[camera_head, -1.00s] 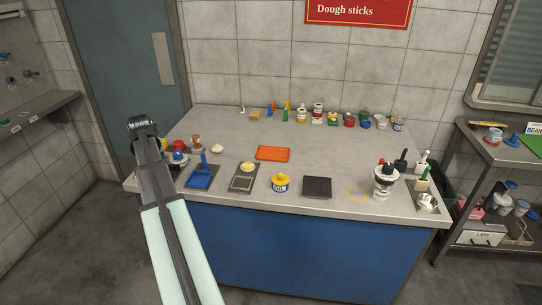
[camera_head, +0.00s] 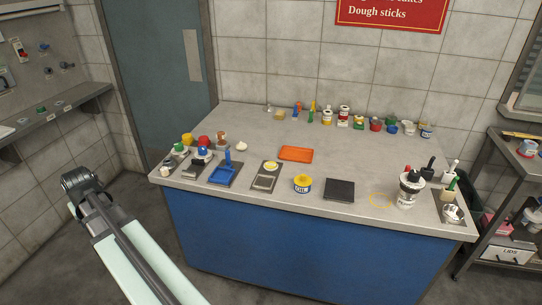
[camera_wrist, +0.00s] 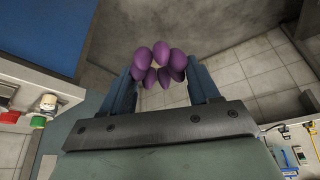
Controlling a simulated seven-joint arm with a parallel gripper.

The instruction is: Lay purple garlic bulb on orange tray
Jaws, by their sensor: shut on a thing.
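In the wrist view my gripper (camera_wrist: 160,82) is shut on the purple garlic bulb (camera_wrist: 161,57), a cluster of rounded purple cloves held between the two blue fingers. In the head view my gripper (camera_head: 80,180) is off the left end of the counter, and the bulb cannot be made out there. The orange tray (camera_head: 296,154) lies flat on the counter near the middle, to the right of my gripper and apart from it. The tray looks empty.
The grey counter (camera_head: 262,137) has free room around the tray. A blue scoop-like tray (camera_head: 224,173), a yellow oil tin (camera_head: 302,184) and a dark square pad (camera_head: 339,190) stand along its front. Several jars line the back. A wall shelf (camera_head: 60,112) is at left.

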